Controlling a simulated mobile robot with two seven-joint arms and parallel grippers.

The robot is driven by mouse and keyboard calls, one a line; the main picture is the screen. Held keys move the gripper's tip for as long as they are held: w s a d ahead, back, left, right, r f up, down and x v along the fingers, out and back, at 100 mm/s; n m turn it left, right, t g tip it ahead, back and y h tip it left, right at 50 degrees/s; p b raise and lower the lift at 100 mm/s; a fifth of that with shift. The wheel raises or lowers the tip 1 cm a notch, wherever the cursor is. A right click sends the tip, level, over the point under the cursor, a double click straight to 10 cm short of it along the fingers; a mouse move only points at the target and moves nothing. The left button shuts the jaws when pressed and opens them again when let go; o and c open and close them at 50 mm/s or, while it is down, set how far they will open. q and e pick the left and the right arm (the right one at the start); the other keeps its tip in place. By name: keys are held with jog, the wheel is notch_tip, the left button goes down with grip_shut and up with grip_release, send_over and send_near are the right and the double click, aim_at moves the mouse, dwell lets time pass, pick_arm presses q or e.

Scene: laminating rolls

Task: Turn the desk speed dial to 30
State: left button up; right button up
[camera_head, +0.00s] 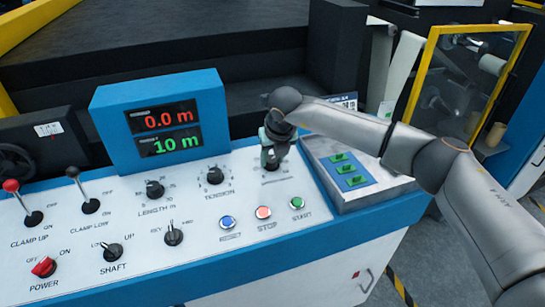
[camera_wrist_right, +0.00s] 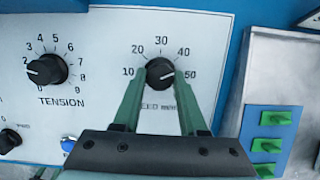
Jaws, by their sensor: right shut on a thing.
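The speed dial (camera_wrist_right: 160,72) is a black round knob on the white desk panel, with 10, 20, 30, 40 and 50 printed around it. A small light mark on the knob appears to lie on its right side, toward 50; I cannot read it exactly. My right gripper (camera_wrist_right: 159,88) has its two green fingers on either side of the knob, shut on it. In the head view my right gripper (camera_head: 271,156) points down at the panel and mostly hides the dial. My left gripper is not in view.
The tension dial (camera_head: 214,174) and length dial (camera_head: 155,188) are left of the speed dial. Reset (camera_head: 228,222), stop (camera_head: 263,212) and start (camera_head: 297,203) buttons sit in front. A grey box with green switches (camera_head: 347,170) stands close on the right. The display (camera_head: 161,118) reads 0.0 m and 10 m.

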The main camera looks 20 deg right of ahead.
grip_shut()
jog(key=shift+d+f+n+y+b, duration=0.1)
jog(key=shift+n+y+b, duration=0.2)
jog(key=shift+n+b, duration=0.85)
jog(key=n, duration=0.3)
jog(key=shift+y+b, duration=0.3)
jog(key=n, duration=0.3)
jog(key=shift+w+n+g+y, duration=0.1)
jog(key=shift+n+g+y, duration=0.2)
jog(key=shift+n, duration=0.05)
jog(key=shift+w+d+r+n+g+y, duration=0.1)
jog(key=shift+n+g+y, duration=0.05)
jog(key=shift+n, duration=0.8)
jog(key=shift+r+n+g+y, duration=0.1)
jog(key=shift+n+g+y, duration=0.05)
jog(key=shift+n, duration=0.8)
